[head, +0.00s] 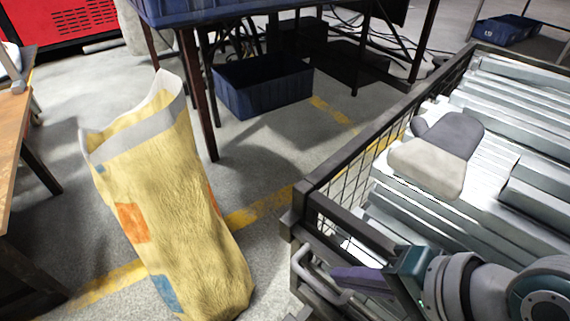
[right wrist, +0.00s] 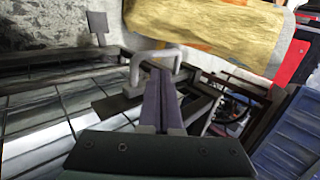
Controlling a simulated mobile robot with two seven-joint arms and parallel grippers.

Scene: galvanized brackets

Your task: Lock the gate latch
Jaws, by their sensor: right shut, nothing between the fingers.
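The gate latch seems to be the pale grey bent handle (head: 304,262) on the near left corner of the dark metal crate (head: 345,157). In the right wrist view the handle (right wrist: 136,68) is an arch just beyond my fingertips. My right gripper (head: 338,274) comes in from the lower right, its purple fingers together and empty. In the right wrist view the fingertips (right wrist: 161,74) overlap the handle's opening; I cannot tell whether they touch it. The lower part of the handle is partly hidden by my fingers. My left gripper is not in view.
The crate holds several galvanized metal lengths (head: 530,85) and a grey-and-beige glove-like item (head: 430,165). A tall yellow sack (head: 175,210) stands left of the crate. A blue bin (head: 262,85) sits under a table behind. Floor between sack and crate is clear.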

